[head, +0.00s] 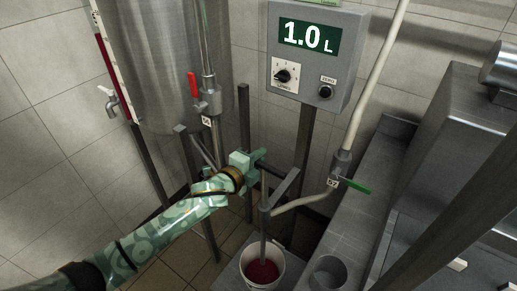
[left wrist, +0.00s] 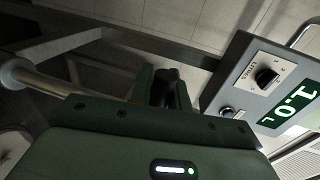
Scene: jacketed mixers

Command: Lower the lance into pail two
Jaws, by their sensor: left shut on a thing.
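The lance (head: 263,225) is a thin grey upright tube. Its lower end is inside a white pail (head: 248,277) that holds dark red liquid; whether the tip touches the liquid is hard to tell. No number shows on the pail. My left gripper (head: 260,164) is shut on a dark handle near the top of the lance. In the left wrist view the dark rounded handle (left wrist: 168,76) sits between the green fingers. The handle's join with the lance is unclear. My right gripper is not in view.
A grey bracket (head: 282,188) and a pale hose (head: 310,200) meet near the lance. A valve with a green lever (head: 355,186) is to the right. A control box (head: 316,55) reads 1.0 L. A grey round holder (head: 330,274) stands right of the pail.

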